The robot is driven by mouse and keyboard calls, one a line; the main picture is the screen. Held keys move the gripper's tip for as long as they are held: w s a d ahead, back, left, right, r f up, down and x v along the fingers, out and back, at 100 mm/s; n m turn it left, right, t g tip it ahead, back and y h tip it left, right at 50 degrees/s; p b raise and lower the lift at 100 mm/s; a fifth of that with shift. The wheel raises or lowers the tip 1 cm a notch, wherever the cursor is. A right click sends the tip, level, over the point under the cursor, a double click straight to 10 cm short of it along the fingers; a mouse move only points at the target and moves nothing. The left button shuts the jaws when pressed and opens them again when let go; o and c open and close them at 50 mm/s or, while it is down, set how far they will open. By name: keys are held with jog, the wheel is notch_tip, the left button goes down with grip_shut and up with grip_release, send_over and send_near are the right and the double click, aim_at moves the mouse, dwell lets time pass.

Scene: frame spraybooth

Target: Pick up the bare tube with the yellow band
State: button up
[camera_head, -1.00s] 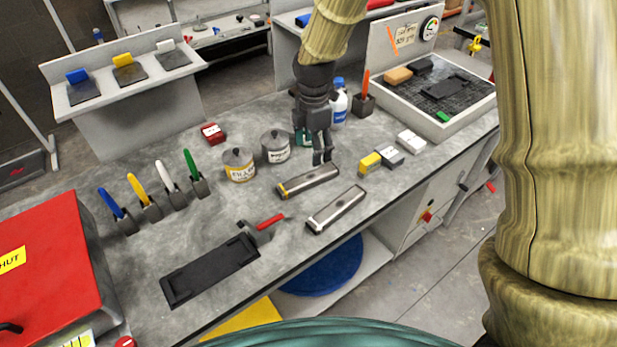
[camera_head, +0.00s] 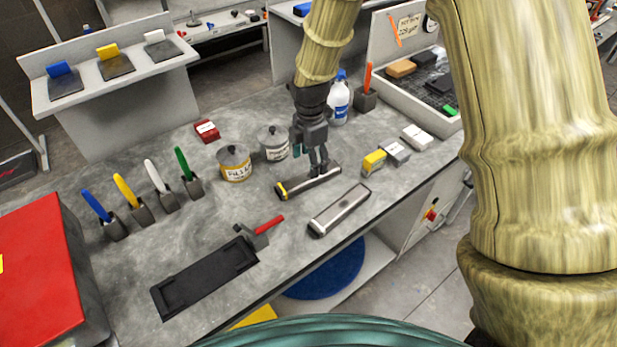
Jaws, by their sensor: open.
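The bare tube with the yellow band (camera_head: 296,186) lies on the grey workbench, its yellow band at the left end. A second metal tube (camera_head: 340,210) with a pale band lies in front of it, nearer the bench edge. My gripper (camera_head: 318,172) points down at the right half of the yellow-banded tube, with its fingers apart. The fingertips overlap the tube in the picture; I cannot tell whether they touch it or straddle it.
Two tins, one labelled filler (camera_head: 235,163) and a grey one (camera_head: 273,143), stand behind the tube. Yellow and grey blocks (camera_head: 374,162) sit to the right. A black tray (camera_head: 205,278) and a red-handled tool (camera_head: 262,228) lie front left. Bare bench surrounds the tubes.

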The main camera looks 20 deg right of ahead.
aim_at(309, 179)
jog(key=shift+a+f+p, duration=0.15)
jog(key=shift+f+p, duration=1.15)
jog(key=shift+f, duration=1.65)
jog(key=shift+c, duration=0.2)
jog(key=c, duration=1.2)
jog(key=shift+r, duration=0.1)
